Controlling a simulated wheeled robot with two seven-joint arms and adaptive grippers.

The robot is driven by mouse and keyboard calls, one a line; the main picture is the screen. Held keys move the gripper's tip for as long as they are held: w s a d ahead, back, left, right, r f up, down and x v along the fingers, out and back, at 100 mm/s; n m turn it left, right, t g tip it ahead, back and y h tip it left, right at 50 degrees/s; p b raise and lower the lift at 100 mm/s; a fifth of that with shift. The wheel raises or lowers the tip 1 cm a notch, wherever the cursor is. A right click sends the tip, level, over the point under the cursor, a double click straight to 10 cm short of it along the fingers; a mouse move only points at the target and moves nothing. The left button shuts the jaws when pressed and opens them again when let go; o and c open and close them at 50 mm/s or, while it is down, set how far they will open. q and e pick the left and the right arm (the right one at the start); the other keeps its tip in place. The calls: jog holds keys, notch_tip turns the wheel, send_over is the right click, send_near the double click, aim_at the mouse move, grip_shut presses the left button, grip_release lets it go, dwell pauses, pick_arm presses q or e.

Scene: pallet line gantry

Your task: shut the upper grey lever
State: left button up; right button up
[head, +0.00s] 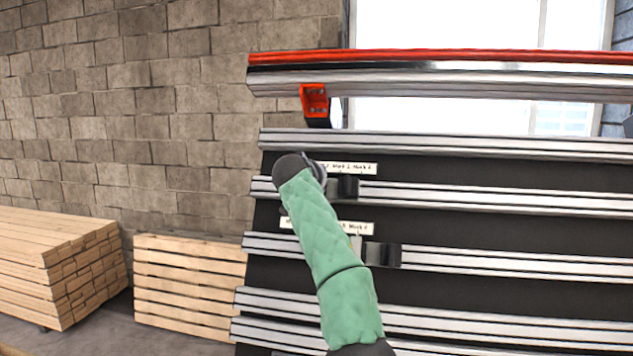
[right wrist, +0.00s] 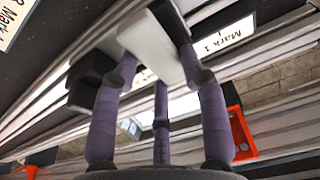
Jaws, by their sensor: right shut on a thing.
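My right arm rises through the head view, and its dark wrist end covers the upper grey lever there. The dark block (head: 345,187) of the upper lever shows just right of the wrist, on a silver rail. In the right wrist view my right gripper (right wrist: 162,68) has its purple fingers shut on the light grey lever (right wrist: 150,46). The lever's dark block (right wrist: 90,78) is at its left. A second, lower dark block (head: 383,254) with a small grey lever (head: 357,243) sits on the rail below. My left gripper is not in view.
White label strips (head: 350,168) with "Mark" text lie above each lever. A red bracket (head: 315,100) hangs under the red-topped top beam (head: 430,75). Stacked timber (head: 60,262) and a slatted pallet (head: 190,285) stand at the left by a block wall.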

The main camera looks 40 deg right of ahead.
jog(key=o, duration=1.2)
jog(key=shift+d, duration=0.1)
jog(key=shift+c, duration=0.2)
jog(key=shift+w+f, duration=0.1)
jog(key=v, duration=1.2)
